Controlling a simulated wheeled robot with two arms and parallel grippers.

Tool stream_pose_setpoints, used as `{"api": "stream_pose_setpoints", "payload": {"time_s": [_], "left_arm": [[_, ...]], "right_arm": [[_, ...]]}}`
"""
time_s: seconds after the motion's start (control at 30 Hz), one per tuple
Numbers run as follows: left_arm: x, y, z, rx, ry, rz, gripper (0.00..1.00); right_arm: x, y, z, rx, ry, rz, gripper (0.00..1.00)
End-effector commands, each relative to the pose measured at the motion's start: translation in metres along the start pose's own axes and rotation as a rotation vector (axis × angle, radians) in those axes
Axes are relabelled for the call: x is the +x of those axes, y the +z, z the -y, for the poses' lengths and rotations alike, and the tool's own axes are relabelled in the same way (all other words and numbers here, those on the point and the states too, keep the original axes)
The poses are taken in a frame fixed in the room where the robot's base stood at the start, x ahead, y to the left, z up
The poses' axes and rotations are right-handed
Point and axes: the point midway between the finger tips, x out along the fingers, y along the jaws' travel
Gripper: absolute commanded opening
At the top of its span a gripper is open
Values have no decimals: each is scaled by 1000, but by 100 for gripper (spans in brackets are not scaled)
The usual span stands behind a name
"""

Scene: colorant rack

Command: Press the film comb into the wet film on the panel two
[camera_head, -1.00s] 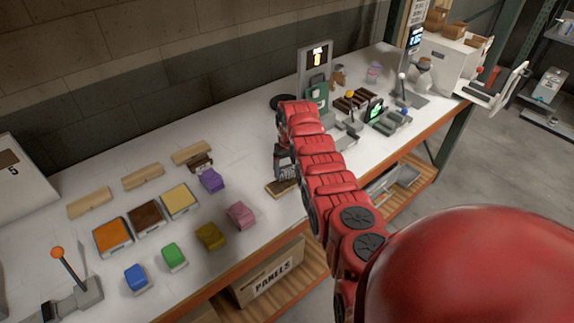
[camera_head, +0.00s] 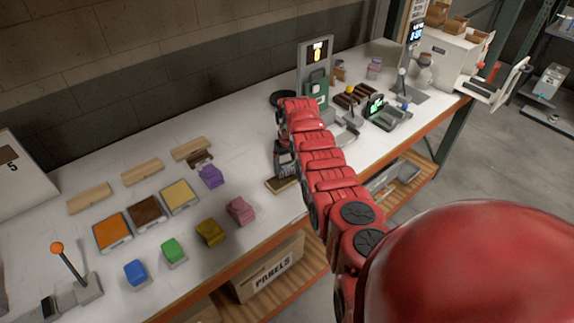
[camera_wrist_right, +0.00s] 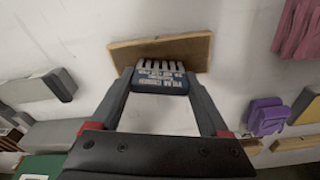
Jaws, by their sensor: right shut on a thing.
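The film comb (camera_wrist_right: 160,78) is a blue-grey block with pale teeth and white lettering, seen in the right wrist view. My right gripper (camera_wrist_right: 160,82) is shut on it, one finger on each side. The comb's teeth lie over the near edge of a tan panel (camera_wrist_right: 125,53); I cannot tell whether they touch it. In the head view, my right gripper (camera_head: 284,160) is over this panel (camera_head: 279,186) near the bench's front edge, and my arm hides part of the scene. No panel number can be read. My left gripper is not in view.
Orange (camera_head: 112,231), brown (camera_head: 147,212) and yellow (camera_head: 179,196) trays stand to the left, with several coloured blocks in front. A green device (camera_head: 316,92) and a scale (camera_head: 387,115) stand behind my arm. Bare bench lies behind the panel.

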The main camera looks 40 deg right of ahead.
Motion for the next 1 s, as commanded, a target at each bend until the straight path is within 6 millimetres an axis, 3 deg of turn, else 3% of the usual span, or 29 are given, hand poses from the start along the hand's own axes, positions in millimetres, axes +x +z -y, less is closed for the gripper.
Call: {"api": "stream_pose_setpoints", "payload": {"time_s": [1.0], "left_arm": [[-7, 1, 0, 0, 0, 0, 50]], "right_arm": [[8, 1, 0, 0, 0, 0, 24]]}}
